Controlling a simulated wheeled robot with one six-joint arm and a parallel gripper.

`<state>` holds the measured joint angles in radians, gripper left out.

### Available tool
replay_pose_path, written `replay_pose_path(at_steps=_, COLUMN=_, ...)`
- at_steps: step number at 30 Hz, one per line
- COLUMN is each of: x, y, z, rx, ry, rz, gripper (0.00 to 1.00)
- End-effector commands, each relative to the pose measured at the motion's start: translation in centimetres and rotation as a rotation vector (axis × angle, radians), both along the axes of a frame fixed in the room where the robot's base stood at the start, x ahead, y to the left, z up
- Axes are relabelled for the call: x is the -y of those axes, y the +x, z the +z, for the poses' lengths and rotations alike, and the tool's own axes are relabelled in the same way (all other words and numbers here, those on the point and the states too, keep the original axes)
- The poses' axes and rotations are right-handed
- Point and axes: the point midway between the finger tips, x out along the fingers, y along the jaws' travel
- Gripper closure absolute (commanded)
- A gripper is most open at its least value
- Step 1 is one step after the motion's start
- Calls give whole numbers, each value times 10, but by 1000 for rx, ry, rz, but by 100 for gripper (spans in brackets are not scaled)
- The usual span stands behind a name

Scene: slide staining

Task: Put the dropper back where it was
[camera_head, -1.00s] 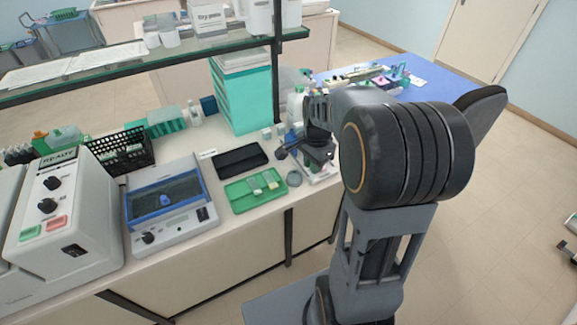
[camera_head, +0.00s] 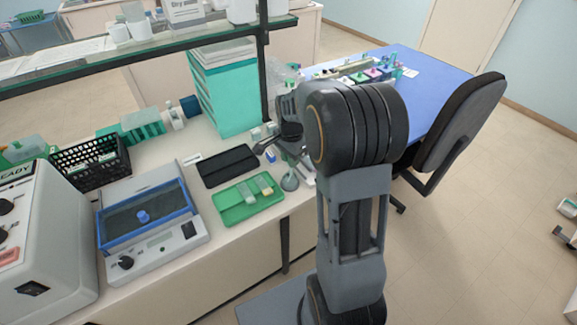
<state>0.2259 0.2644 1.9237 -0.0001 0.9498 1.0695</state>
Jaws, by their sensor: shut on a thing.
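My gripper (camera_head: 266,143) is at the back right of the counter, partly hidden behind my own arm. Its dark fingers point left, beside the right end of the black tray (camera_head: 229,166). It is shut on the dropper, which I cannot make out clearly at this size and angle. A small blue item (camera_head: 270,155) shows just under the fingers. A small grey rounded object (camera_head: 289,180) stands on the counter right of the green tray (camera_head: 237,212), which holds two small pale blocks.
A blue-framed instrument (camera_head: 150,215) and a white machine (camera_head: 40,240) stand at the left. A black basket (camera_head: 92,163) and a teal box stack (camera_head: 224,88) stand behind. A glass shelf (camera_head: 130,52) hangs over the counter. A chair (camera_head: 460,120) stands right of my arm.

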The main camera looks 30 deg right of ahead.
Motion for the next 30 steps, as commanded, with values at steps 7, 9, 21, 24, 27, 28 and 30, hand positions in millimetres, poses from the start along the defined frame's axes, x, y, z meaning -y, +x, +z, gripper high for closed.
replay_pose_path(at_steps=7, x=1, y=1, z=-42, rx=-4, ry=1, rz=-3, gripper=100)
replay_pose_path(at_steps=9, x=1, y=1, z=-41, rx=-4, ry=1, rz=-2, gripper=100)
replay_pose_path(at_steps=21, x=1, y=1, z=-45, rx=-4, ry=1, rz=-3, gripper=100)
replay_pose_path(at_steps=24, x=1, y=1, z=-48, rx=-4, ry=1, rz=-3, gripper=100)
replay_pose_path(at_steps=27, x=1, y=1, z=-51, rx=-3, ry=1, rz=-4, gripper=100)
replay_pose_path(at_steps=28, x=1, y=1, z=-50, rx=-3, ry=1, rz=-4, gripper=76)
replay_pose_path(at_steps=30, x=1, y=1, z=-50, rx=-3, ry=1, rz=-4, gripper=70)
